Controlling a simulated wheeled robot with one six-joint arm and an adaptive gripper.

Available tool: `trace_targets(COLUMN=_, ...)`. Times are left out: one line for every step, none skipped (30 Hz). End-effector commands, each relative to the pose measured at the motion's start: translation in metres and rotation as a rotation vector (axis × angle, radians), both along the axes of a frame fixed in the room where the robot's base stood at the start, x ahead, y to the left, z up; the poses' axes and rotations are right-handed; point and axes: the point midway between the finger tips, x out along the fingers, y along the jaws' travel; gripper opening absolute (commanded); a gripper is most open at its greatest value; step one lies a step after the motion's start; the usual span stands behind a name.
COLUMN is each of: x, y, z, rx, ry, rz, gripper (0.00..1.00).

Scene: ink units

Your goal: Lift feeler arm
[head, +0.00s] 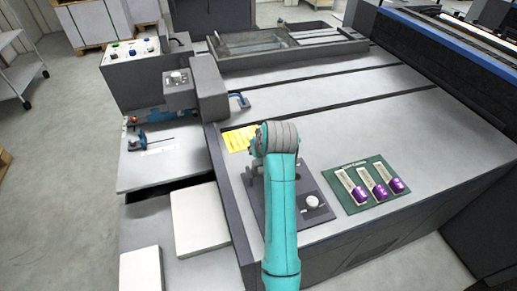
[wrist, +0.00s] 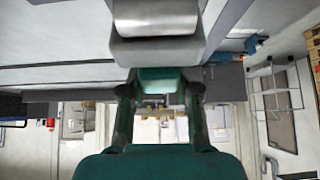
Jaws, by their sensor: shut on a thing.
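In the wrist view, the two dark fingers of my gripper (wrist: 158,97) close in on a small green block (wrist: 158,80). Right beyond it is a grey block with a shiny metal roller (wrist: 155,18), which looks like the feeler arm. The green block seems to be part of it, but the join is not clear. In the head view, my teal arm hides my gripper and most of what it holds. A dark base plate (head: 313,222) with a round silver knob (head: 312,202) lies around and behind my arm on the grey machine bed.
A green mat (head: 346,208) with three purple-ended items lies to the right on the bed. A grey control block (head: 208,88) stands at the bed's left edge. The bed's middle (head: 390,125) is clear.

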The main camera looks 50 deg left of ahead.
Motion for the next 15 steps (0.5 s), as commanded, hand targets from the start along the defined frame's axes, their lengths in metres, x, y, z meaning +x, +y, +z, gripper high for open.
trace_targets(x=0.001, y=0.0015, z=0.0034, rx=0.007, ry=-0.005, rz=0.0, gripper=0.0)
trace_targets(x=0.001, y=0.0014, z=0.0035, rx=0.007, ry=-0.005, rz=0.0, gripper=0.0)
trace_targets(x=0.001, y=0.0014, z=0.0035, rx=0.007, ry=-0.005, rz=0.0, gripper=0.0)
trace_targets(x=0.0011, y=0.0015, z=0.0036, rx=0.007, ry=-0.005, rz=0.0, gripper=0.0)
trace_targets(x=0.0011, y=0.0015, z=0.0036, rx=0.007, ry=-0.005, rz=0.0, gripper=0.0)
trace_targets(x=0.001, y=0.0014, z=0.0035, rx=0.007, ry=-0.005, rz=0.0, gripper=0.39)
trace_targets(x=0.001, y=0.0014, z=0.0034, rx=0.007, ry=-0.005, rz=0.0, gripper=0.47)
trace_targets(x=0.0008, y=0.0012, z=0.0032, rx=0.007, ry=-0.005, rz=0.0, gripper=0.54)
trace_targets(x=0.0008, y=0.0011, z=0.0028, rx=0.006, ry=-0.004, rz=0.0, gripper=0.58)
trace_targets(x=0.0007, y=0.001, z=0.0026, rx=0.005, ry=-0.004, rz=0.0, gripper=0.58)
trace_targets(x=0.0007, y=0.0009, z=0.0024, rx=0.005, ry=-0.003, rz=-0.001, gripper=0.58)
trace_targets(x=0.0006, y=0.0007, z=0.0021, rx=0.004, ry=-0.003, rz=-0.001, gripper=0.58)
trace_targets(x=0.0005, y=0.0007, z=0.002, rx=0.004, ry=-0.003, rz=-0.001, gripper=0.58)
trace_targets(x=0.0005, y=0.0006, z=0.0018, rx=0.003, ry=-0.002, rz=-0.001, gripper=0.58)
trace_targets(x=0.0004, y=0.0006, z=0.0016, rx=0.003, ry=-0.002, rz=-0.001, gripper=0.58)
